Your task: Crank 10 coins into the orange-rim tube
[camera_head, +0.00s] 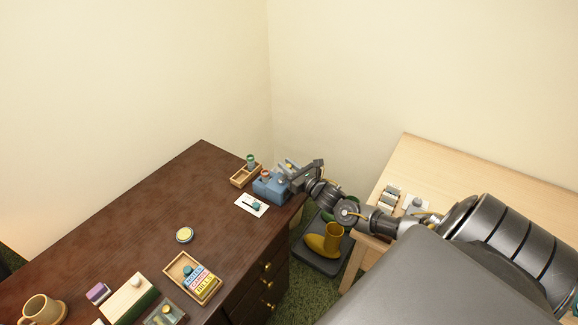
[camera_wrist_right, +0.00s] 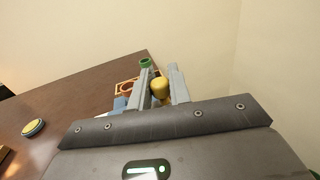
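The blue coin machine (camera_head: 268,188) stands at the far right corner of the dark desk, and a sliver of it shows in the wrist view (camera_wrist_right: 119,104). The orange-rim tube (camera_head: 265,175) is at the machine, partly hidden by a finger in the wrist view (camera_wrist_right: 125,88). My right gripper (camera_head: 291,176) is at the machine's right side. In the wrist view its two fingers (camera_wrist_right: 162,88) stand on either side of a yellow crank knob (camera_wrist_right: 160,88), which fills the gap between them. Coins in the tube are too small to tell. My left gripper is out of view.
A green-rim tube (camera_head: 251,161) stands in a wooden tray (camera_head: 240,179) behind the machine. A white card (camera_head: 249,206) with a dark blue item lies in front. A round yellow tin (camera_head: 184,235), boxes and a mug (camera_head: 43,308) are nearer. A light table (camera_head: 470,175) stands right.

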